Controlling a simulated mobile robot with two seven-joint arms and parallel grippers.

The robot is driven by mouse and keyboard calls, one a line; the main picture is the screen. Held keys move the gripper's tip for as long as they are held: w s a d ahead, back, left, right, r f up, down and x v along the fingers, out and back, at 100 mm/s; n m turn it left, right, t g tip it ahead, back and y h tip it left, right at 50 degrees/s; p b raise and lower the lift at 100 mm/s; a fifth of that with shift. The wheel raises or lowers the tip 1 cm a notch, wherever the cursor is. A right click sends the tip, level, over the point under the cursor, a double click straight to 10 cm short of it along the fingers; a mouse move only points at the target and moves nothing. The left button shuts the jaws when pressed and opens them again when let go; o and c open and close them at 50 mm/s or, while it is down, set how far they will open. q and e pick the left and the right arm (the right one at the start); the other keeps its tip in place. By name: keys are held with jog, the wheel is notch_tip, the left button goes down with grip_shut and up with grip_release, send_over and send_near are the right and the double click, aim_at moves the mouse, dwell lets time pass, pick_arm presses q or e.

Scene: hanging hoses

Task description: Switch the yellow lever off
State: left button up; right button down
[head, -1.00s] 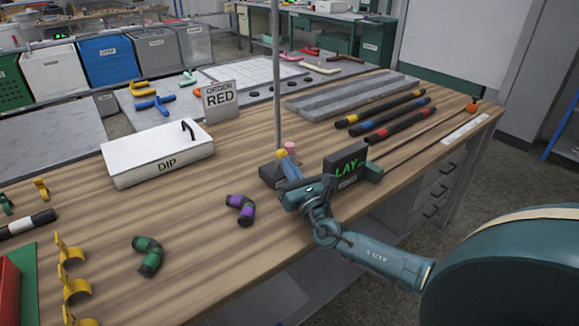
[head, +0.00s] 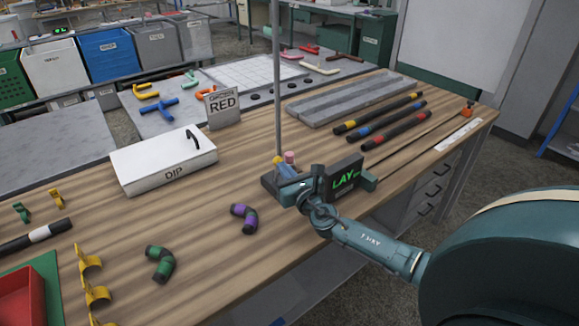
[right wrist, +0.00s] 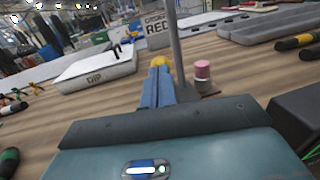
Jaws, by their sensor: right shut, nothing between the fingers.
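The yellow lever (head: 278,159) shows as a small yellow end at the dark base by the upright metal pole; it also shows in the right wrist view (right wrist: 160,61). My right gripper (head: 280,166) is shut and empty. In the right wrist view its blue fingers (right wrist: 157,82) point at the lever, with their tips right at the yellow end. I cannot tell whether they touch. The fingers hide the lower part of the lever. A pink knob (head: 289,156) stands just right of the lever. My left gripper is not in view.
The dark LAY sign box (head: 345,179) stands close to the right of my gripper. The pole (head: 277,90) rises just behind the lever. A white DIP box (head: 163,160) lies to the left. Purple-banded (head: 244,218) and green-banded (head: 160,264) elbows lie nearer the front.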

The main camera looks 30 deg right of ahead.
aim_at(275, 159)
jog(key=shift+w+r+p, duration=0.5)
jog(key=shift+w+p, duration=0.1)
jog(key=shift+w, duration=0.45)
jog(key=shift+w+a+r, duration=0.1)
jog(key=shift+w+r, duration=0.1)
jog(key=shift+w, duration=0.45)
jog(key=shift+w+r+b, duration=0.1)
jog(key=shift+w+b, duration=0.35)
jog(key=shift+w, duration=0.1)
jog(key=shift+w+a, duration=0.1)
jog(key=shift+w, duration=0.55)
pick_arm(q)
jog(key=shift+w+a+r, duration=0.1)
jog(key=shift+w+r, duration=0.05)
pick_arm(e)
jog(key=shift+r, duration=0.1)
jog(key=shift+w, duration=0.1)
